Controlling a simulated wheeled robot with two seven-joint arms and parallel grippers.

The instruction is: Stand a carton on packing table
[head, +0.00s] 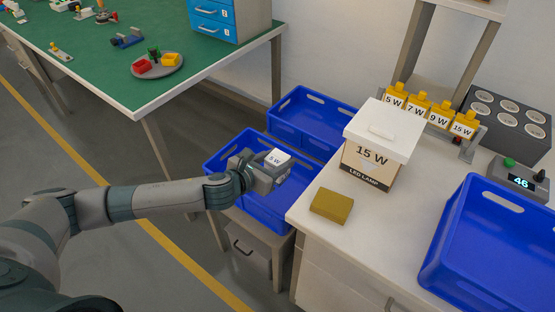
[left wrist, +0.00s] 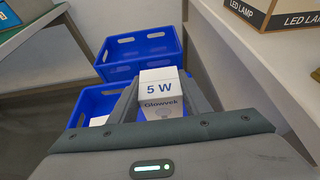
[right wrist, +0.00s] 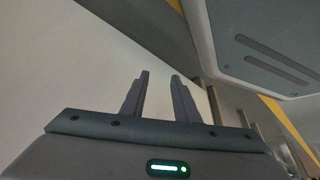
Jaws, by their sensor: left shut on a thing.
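A small white carton marked 5 W (head: 278,157) is held by my left gripper (head: 272,170), above the near blue crate beside the packing table. In the left wrist view the carton (left wrist: 160,90) sits between the fingers and reads "5 W Glowvek". The left gripper is shut on it. The white-topped packing table (head: 320,255) stands to the right of the gripper. My right gripper (right wrist: 158,98) shows only in the right wrist view, with its fingers apart and nothing between them.
On the packing table are a 15 W LED lamp box (head: 372,160), an olive-yellow block (head: 331,205), a blue bin (head: 490,250), a holder with yellow tags (head: 430,112) and a display reading 46 (head: 520,183). Blue crates (head: 222,160) stand at its left. A green-topped table (head: 90,75) is far left.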

